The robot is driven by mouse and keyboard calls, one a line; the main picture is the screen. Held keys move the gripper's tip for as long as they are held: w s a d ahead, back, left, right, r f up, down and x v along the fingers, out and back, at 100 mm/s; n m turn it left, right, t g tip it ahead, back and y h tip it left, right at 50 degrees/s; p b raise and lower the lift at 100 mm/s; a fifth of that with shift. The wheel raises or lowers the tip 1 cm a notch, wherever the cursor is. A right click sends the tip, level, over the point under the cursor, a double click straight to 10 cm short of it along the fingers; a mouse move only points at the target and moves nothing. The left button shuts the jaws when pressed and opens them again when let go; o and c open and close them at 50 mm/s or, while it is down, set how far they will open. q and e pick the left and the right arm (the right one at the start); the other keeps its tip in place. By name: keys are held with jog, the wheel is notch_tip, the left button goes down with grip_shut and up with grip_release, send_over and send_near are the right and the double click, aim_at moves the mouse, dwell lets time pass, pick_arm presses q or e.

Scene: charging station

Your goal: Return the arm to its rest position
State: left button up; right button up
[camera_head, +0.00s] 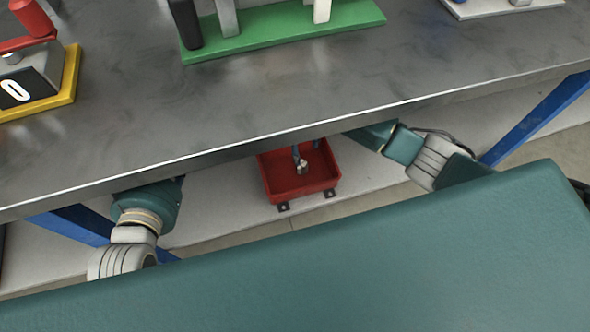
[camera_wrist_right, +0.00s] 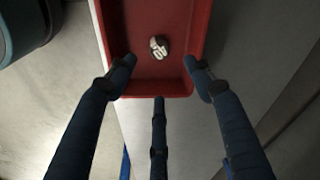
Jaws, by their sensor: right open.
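My right arm (camera_head: 432,160) reaches in under the table edge in the head view.
A small white and dark object (camera_wrist_right: 158,47) lies in the red tray. The grey metal table (camera_head: 300,95) overhangs both arms. It carries a green base (camera_head: 285,38) and a yellow-based stand (camera_head: 68,85). Blue table legs (camera_head: 540,118) stand at both sides.

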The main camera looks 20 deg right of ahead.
jog(key=shift+s+a+r, duration=0.1)
jog(key=shift+r, duration=1.15)
